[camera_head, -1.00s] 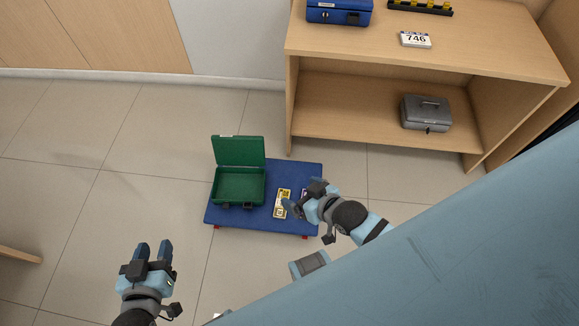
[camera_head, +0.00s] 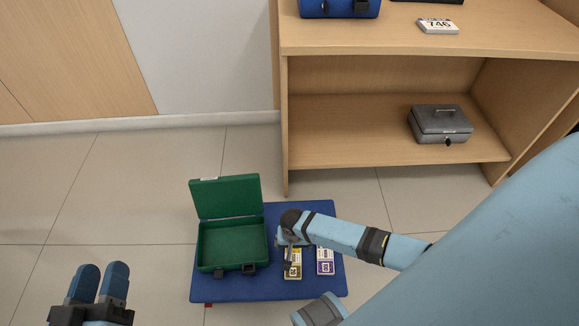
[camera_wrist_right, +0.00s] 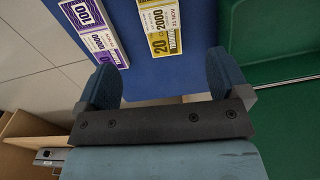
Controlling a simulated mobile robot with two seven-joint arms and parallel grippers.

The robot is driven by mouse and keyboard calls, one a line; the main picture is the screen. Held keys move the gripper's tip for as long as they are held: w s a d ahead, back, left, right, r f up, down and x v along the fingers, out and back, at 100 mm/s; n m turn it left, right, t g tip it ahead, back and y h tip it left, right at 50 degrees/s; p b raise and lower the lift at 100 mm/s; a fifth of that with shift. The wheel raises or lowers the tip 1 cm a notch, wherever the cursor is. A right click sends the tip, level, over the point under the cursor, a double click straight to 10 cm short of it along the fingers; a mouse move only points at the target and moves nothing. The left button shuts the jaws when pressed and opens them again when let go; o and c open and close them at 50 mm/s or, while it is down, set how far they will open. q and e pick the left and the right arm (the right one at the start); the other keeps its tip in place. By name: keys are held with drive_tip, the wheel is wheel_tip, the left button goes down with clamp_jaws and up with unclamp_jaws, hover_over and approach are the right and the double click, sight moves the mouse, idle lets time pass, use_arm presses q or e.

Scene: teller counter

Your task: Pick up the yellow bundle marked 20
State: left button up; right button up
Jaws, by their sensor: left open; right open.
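The yellow bundle marked 20 (camera_head: 293,264) lies flat on the blue platform (camera_head: 250,289), right of the green open box. In the right wrist view the yellow bundle (camera_wrist_right: 163,32) shows its 20 label, ahead of and between my open fingers. My right gripper (camera_wrist_right: 156,80) is open and empty, above the platform; in the head view the arm hides part of it and of the bundle's far end. A purple bundle (camera_head: 325,261) marked 100 lies just right of the yellow one. My left gripper (camera_head: 101,282) is open and empty over the floor at the lower left.
The green box (camera_head: 232,238) stands open with its lid up on the left of the platform. A wooden shelf unit (camera_head: 376,43) behind holds a grey cash box (camera_head: 440,124), a blue box (camera_head: 340,8) and a 746 sign (camera_head: 438,26). The floor at left is clear.

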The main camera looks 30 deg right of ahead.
drive_tip(key=b, duration=0.3)
hover_over(293, 259)
wheel_tip(293, 259, down, 7)
drive_tip(key=shift+s+a+r, duration=0.1)
drive_tip(key=shift+s+r, duration=0.05)
drive_tip(key=f+b, duration=0.4)
drive_tip(key=f, duration=0.1)
drive_tip(key=shift+w, duration=0.2)
drive_tip(key=shift+f+b, duration=0.5)
use_arm(q)
drive_tip(key=w+f+m, duration=0.1)
drive_tip(key=a+f+m, duration=0.1)
drive_tip(key=m, duration=0.1)
drive_tip(key=w+f+m, duration=0.1)
drive_tip(key=shift+w+a+f+h, duration=0.3)
use_arm(e)
drive_tip(key=c, duration=1)
